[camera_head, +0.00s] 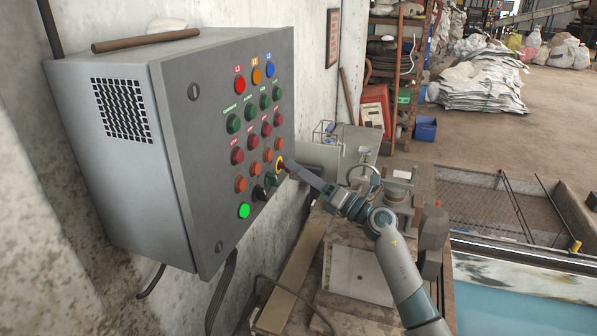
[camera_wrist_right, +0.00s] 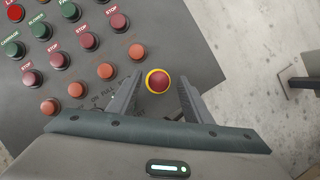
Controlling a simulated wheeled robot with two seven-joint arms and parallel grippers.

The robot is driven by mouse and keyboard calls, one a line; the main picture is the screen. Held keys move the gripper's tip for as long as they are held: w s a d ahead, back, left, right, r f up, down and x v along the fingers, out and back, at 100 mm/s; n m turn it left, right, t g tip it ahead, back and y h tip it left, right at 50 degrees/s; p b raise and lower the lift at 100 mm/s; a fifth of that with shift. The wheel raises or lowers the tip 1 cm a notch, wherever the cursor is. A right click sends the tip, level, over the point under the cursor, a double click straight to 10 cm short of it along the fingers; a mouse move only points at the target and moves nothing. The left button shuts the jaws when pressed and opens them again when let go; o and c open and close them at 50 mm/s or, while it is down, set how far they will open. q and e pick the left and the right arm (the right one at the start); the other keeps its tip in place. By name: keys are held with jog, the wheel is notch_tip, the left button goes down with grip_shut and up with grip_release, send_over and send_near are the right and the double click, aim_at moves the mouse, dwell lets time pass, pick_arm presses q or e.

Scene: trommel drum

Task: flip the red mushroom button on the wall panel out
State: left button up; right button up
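The red mushroom button (camera_wrist_right: 157,81) has a yellow ring and sits near the edge of the grey wall panel (camera_wrist_right: 190,30). In the head view the button (camera_head: 279,162) shows at the panel's right side, partly covered by my fingers. My right gripper (camera_head: 289,168) reaches it from the right. In the right wrist view my right gripper (camera_wrist_right: 160,84) is open, with one finger on each side of the button. Gaps show between the fingers and the button there. I cannot tell exactly how deep the fingertips are. My left gripper is not in view.
Green and red push buttons (camera_head: 237,156) and orange ones (camera_head: 240,184) sit close beside the mushroom button. A lit green button (camera_head: 244,211) is below. L1 to L3 lamps (camera_head: 257,75) are at the top. A cluttered bench (camera_head: 358,272) stands under my right arm.

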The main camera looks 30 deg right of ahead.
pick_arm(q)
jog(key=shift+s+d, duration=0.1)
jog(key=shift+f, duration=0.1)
pick_arm(e)
jog(key=shift+s+f, duration=0.1)
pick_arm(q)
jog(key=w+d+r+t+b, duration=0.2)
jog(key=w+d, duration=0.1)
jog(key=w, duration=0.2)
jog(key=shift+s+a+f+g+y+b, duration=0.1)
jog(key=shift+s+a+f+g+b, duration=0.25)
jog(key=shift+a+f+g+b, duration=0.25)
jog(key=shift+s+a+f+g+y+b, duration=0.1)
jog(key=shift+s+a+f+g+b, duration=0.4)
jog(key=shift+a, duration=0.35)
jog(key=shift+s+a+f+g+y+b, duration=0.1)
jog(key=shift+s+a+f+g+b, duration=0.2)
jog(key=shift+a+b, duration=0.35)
pick_arm(e)
jog(key=v, duration=1.7)
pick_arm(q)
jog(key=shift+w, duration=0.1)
pick_arm(e)
jog(key=shift+s+f, duration=0.1)
jog(key=shift+s, duration=0.05)
